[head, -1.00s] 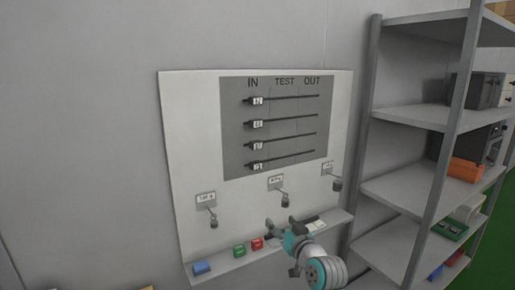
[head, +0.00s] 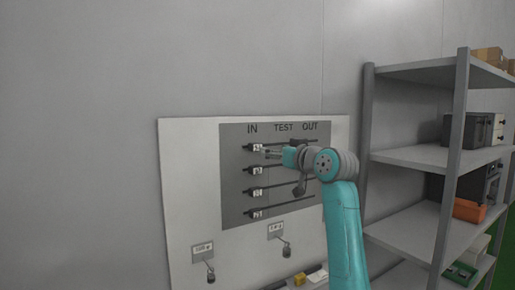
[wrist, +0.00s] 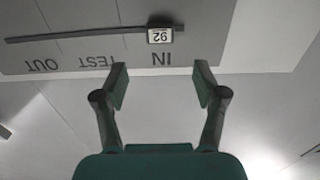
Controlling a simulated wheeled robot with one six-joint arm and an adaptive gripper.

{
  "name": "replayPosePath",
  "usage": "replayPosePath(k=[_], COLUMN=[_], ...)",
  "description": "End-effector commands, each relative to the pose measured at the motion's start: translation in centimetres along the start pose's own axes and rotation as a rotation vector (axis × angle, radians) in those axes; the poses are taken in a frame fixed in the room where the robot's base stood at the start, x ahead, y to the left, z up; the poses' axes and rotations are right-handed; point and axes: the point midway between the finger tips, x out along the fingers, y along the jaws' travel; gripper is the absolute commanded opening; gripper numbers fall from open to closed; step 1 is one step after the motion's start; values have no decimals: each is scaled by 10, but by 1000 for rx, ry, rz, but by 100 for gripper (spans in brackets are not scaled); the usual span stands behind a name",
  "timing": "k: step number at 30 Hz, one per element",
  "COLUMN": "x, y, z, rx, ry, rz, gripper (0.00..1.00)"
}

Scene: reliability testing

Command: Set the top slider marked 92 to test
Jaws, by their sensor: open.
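The top slider (head: 256,147) is a small tag on a dark horizontal rail, under the word IN on the grey panel (head: 232,215). In the wrist view, which is upside down, the slider (wrist: 160,36) reads 92 and sits at the IN end of its rail (wrist: 90,33). The TEST column label (head: 284,127) is to its right in the head view. My gripper (head: 268,152) is beside the slider there. In the wrist view my gripper (wrist: 161,82) has its two fingers spread and empty, with the slider beyond the tips, between them in line.
Several more sliders sit below on the left, including one on the second rail (head: 256,170). Hanging padlocks (head: 210,277) are lower on the white board (head: 180,190). A metal shelf (head: 415,155) stands to the right. The wall left of the board is clear.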

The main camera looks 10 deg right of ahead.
Motion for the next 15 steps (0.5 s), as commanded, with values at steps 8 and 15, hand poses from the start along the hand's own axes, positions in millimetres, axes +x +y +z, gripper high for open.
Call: replayPosePath(k=[8,15], x=[40,79], y=[-1,-1], z=[1,1], rx=[2,2], ry=[-3,-2], rz=[-2,-1], gripper=[71,71])
